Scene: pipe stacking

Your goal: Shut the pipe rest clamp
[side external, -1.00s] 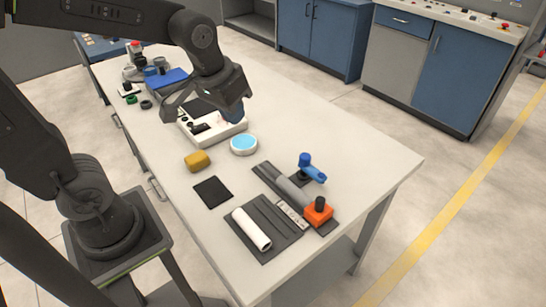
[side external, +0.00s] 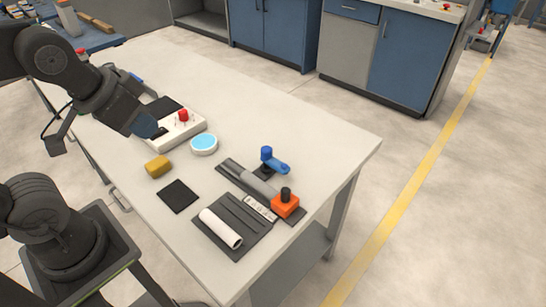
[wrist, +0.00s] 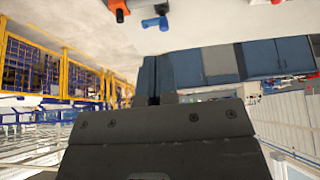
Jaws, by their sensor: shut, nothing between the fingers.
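A dark rail (side external: 232,172) lies near the right end of the table with a grey pipe (side external: 262,188) along it. A blue lever (side external: 275,163) stands beside the pipe, its arm pointing right, away from the pipe. An orange block with a black knob (side external: 285,204) sits at the rail's near end. I cannot tell which of these is the rest clamp. The lever also shows at the top of the wrist view (wrist: 155,22), beside the orange block (wrist: 118,6). My gripper (side external: 152,131) is shut and empty, left of these parts, by the white box's near edge.
A dark square (side external: 178,195) and a mat with a white tube (side external: 221,228) lie nearer. The table's right side is clear.

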